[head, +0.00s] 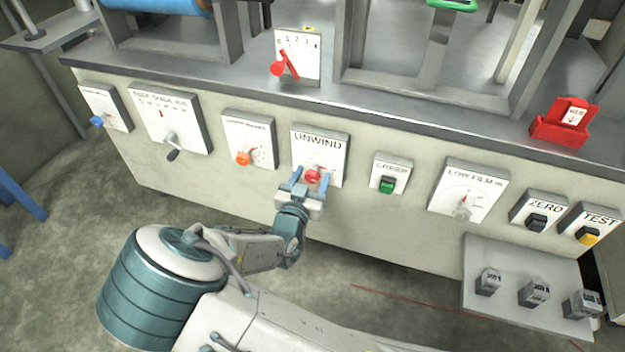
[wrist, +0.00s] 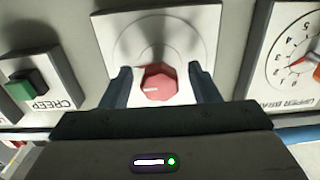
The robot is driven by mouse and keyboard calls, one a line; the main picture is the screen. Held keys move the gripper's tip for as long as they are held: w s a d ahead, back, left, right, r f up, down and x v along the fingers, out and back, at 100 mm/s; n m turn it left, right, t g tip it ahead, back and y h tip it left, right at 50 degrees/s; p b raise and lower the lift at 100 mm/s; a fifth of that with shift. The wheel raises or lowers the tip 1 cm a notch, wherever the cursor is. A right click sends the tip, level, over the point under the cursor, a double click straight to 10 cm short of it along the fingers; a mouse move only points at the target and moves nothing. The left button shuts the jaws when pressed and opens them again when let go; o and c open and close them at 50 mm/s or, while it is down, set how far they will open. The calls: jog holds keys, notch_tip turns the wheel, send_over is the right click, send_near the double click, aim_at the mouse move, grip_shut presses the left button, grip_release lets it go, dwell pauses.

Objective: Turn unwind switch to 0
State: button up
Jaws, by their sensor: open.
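The unwind switch is a white panel (head: 318,150) labelled UNWIND on the front of the grey machine, with a red knob (head: 312,176) on it. The dial's numbers cannot be read.
A panel with an orange knob (head: 243,158) is to the left. A green switch (head: 387,185) is to the right, marked CREEP in the wrist view (wrist: 28,85). The low film dial (head: 468,190) is farther right. A shelf (head: 500,262) juts out at lower right.

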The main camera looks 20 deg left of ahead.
jog(key=shift+w, duration=0.25)
jog(key=c, duration=1)
jog(key=shift+o, duration=0.2)
